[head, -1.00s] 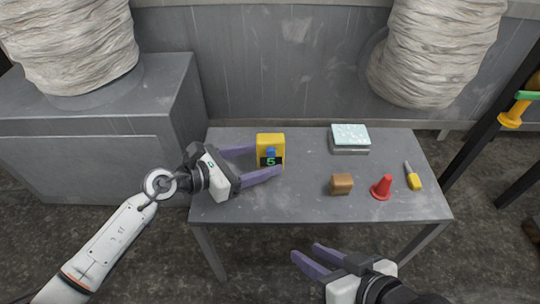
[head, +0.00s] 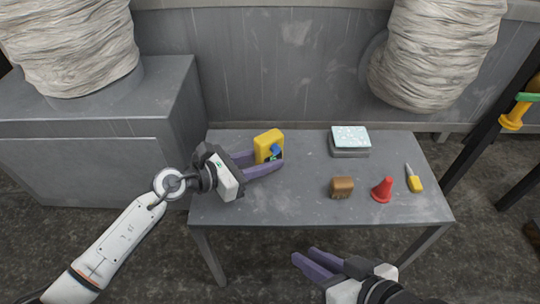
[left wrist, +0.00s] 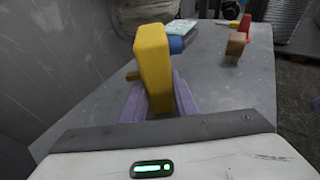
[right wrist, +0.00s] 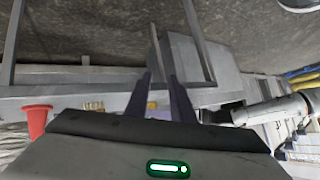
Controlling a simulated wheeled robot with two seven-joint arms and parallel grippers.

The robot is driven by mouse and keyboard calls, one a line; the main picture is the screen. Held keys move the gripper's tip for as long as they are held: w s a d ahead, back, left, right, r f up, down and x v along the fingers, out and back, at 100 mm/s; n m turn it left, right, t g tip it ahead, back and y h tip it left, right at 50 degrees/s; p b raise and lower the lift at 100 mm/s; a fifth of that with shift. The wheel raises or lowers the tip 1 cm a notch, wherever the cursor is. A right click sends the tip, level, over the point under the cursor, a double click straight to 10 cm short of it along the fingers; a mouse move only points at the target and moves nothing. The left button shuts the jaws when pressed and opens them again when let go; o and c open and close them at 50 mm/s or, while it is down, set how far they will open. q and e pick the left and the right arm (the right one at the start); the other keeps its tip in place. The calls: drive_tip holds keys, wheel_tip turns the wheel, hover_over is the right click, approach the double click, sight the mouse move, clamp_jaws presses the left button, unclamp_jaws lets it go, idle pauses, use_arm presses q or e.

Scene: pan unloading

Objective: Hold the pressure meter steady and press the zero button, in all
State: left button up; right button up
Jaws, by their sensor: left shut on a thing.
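The yellow pressure meter (head: 268,141) stands upright near the back left of the table, turned so its dark face with the blue button (head: 275,150) points to the right. The display digits are hard to read now. My left gripper (head: 268,163) is shut on the meter, with a purple finger on either side. In the left wrist view the yellow meter (left wrist: 153,68) sits between the fingers, with the blue button (left wrist: 176,45) on its right side and a brown peg on its left. My right gripper (head: 304,254) is open and empty in front of the table.
The table's middle and front left are clear.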

clamp_jaws()
idle(1.4)
